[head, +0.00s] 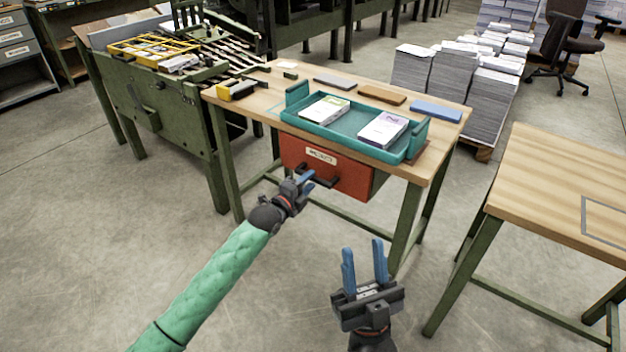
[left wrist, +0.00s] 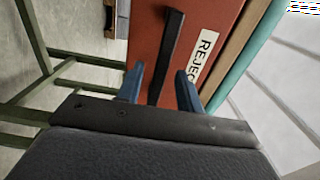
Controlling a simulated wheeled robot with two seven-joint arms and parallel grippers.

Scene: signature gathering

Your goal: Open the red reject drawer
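The red reject drawer (head: 348,180) hangs under the front of the wooden table and looks shut. It has a white label and a black bar handle (head: 325,181). In the left wrist view the red front (left wrist: 148,38) fills the upper middle, with the black handle (left wrist: 168,55) running down between my fingers. My left gripper (head: 308,181) is at the handle, its blue fingers apart on either side of the bar; I cannot tell if they touch it. My right gripper (head: 364,252) is open and empty, low in front of the table.
A teal tray (head: 345,121) with two stacks of printed sheets stands on the table (head: 272,84) above the drawer. Green table legs (head: 405,222) flank the drawer. Another wooden table (head: 550,185) stands at the right. The floor in front is clear.

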